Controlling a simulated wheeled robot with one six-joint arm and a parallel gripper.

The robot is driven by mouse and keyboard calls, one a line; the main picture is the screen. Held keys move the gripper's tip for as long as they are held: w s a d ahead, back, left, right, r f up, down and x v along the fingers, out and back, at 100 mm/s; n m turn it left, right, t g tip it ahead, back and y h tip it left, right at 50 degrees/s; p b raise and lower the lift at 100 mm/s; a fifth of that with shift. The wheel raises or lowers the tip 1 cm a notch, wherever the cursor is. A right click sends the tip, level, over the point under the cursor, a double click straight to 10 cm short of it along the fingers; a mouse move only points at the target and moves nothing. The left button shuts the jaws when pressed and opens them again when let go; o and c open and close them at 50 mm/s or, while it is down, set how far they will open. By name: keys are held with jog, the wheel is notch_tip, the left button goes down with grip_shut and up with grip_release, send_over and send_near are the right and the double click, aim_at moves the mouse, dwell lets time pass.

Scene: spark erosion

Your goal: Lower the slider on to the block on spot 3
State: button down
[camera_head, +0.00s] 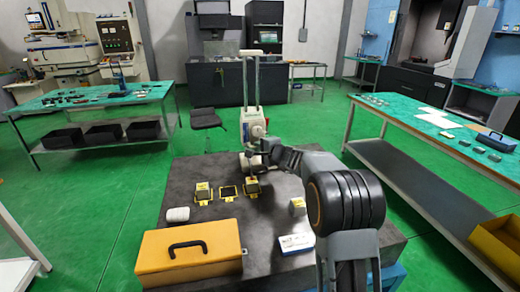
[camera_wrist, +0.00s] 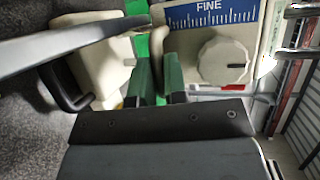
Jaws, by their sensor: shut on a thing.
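The gauge stands at the far edge of the dark table, with two pale upright posts (camera_head: 245,82) and a pale slider (camera_head: 253,123) between them. In the wrist view a panel of it marked FINE (camera_wrist: 212,16), with a ruler scale and a round knob (camera_wrist: 224,62), is close to my gripper (camera_wrist: 157,78). The gripper's green-padded fingers are shut on a part of the gauge; the grip is mostly hidden. Yellow-framed spots lie in a row: a left one with a block (camera_head: 203,190), an empty middle one (camera_head: 228,193) and a right one with a block (camera_head: 251,187). Their numbers are unreadable.
On the table are a white rounded object (camera_head: 178,214), an orange case (camera_head: 190,253), a small pale block (camera_head: 297,204) and a white-blue box (camera_head: 296,242). My arm crosses the table's right side. Green-topped benches (camera_head: 95,95) stand left and right.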

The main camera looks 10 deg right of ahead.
jog(key=c, duration=1.3)
grip_release()
jog(key=shift+f, duration=0.35)
jog(key=shift+o, duration=0.7)
jog(key=shift+r, duration=0.15)
jog(key=b+v, duration=0.2)
jog(key=v, duration=1.2)
jog(key=shift+b, duration=0.35)
jog(key=s+a+n+g+y+p, duration=0.1)
jog(key=s+a+n+g+p, duration=0.1)
jog(key=s+a+n+g, duration=0.4)
jog(key=s+f+n+g+h+p, duration=0.1)
jog(key=s+n+h, duration=0.1)
jog(key=s, duration=0.5)
jog(key=s+f+n+g+h+p, duration=0.2)
jog(key=s+n, duration=0.1)
jog(key=s, duration=0.3)
jog(key=s+f+n+g+h+p, duration=0.1)
jog(key=s+f+n+h, duration=0.1)
jog(key=s, duration=0.5)
jog(key=shift+s+a+f+n+g, duration=0.25)
jog(key=shift+s+a+n+g, duration=0.15)
jog(key=shift+n, duration=0.1)
jog(key=shift+s+d+f+n+h+p, duration=0.1)
jog(key=shift+s+d+n+h+p, duration=0.2)
jog(key=shift+s+d+h, duration=0.25)
